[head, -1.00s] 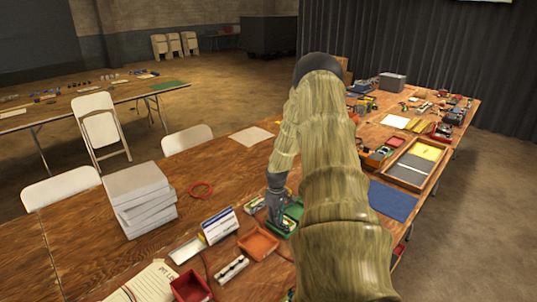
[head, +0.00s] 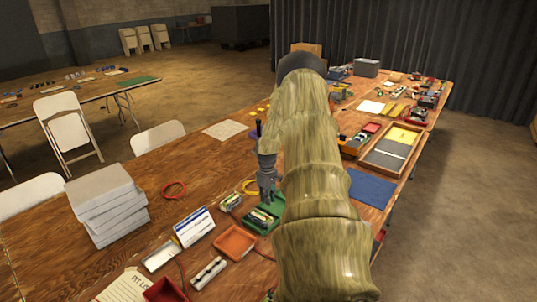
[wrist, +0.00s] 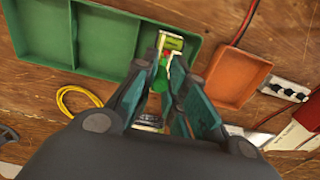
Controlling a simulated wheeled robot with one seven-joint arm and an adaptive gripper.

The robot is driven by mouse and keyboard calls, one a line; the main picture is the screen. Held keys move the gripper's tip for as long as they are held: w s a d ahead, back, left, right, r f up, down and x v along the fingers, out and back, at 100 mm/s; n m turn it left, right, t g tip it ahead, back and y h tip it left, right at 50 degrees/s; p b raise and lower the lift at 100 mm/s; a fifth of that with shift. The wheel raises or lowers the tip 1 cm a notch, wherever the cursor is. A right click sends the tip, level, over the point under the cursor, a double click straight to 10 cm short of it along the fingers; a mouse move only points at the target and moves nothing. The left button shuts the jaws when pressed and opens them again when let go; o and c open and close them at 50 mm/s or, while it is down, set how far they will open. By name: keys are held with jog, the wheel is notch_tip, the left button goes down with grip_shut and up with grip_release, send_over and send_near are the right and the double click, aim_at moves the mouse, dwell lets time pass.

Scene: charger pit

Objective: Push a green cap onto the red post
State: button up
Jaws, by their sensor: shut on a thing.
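My gripper (wrist: 166,88) is shut on a small green cap (wrist: 160,80), held between the fingertips in the wrist view. Just beyond the fingertips, a small red spot, seemingly the red post (wrist: 167,55), shows beside a yellow-green pack (wrist: 172,42) in the right compartment of the green tray (wrist: 97,40). The cap looks close to the red spot; whether they touch I cannot tell. In the head view my gripper (head: 267,188) points down over the back of the green tray (head: 252,225), and the cap is hidden there.
An orange tray (wrist: 237,78) stands right of the green tray. A yellow ring (wrist: 62,101) lies at left. In the head view, a white-and-blue sign (head: 194,227) and a grey stack (head: 105,205) stand on the table, with a blue mat (head: 370,187) at right.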

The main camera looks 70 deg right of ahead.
jog(key=shift+r, duration=0.15)
jog(key=shift+s+d+r, duration=0.1)
jog(key=shift+d+r, duration=0.05)
jog(key=shift+d, duration=0.1)
jog(key=f+b, duration=0.1)
jog(key=a+f+b, duration=0.1)
jog(key=f, duration=0.1)
jog(key=shift+s+a+f+b, duration=0.1)
jog(key=shift+a+b, duration=0.2)
jog(key=shift+b, duration=0.1)
jog(key=shift+a+f, duration=0.15)
jog(key=shift+f, duration=0.1)
jog(key=shift+w+f+b, duration=0.15)
jog(key=shift+f+b, duration=0.25)
jog(key=shift+f, duration=0.15)
jog(key=shift+w+f+b, duration=0.15)
jog(key=shift+f+b, duration=0.25)
jog(key=shift+f, duration=0.1)
jog(key=shift+f+b, duration=0.3)
jog(key=shift+f, duration=0.35)
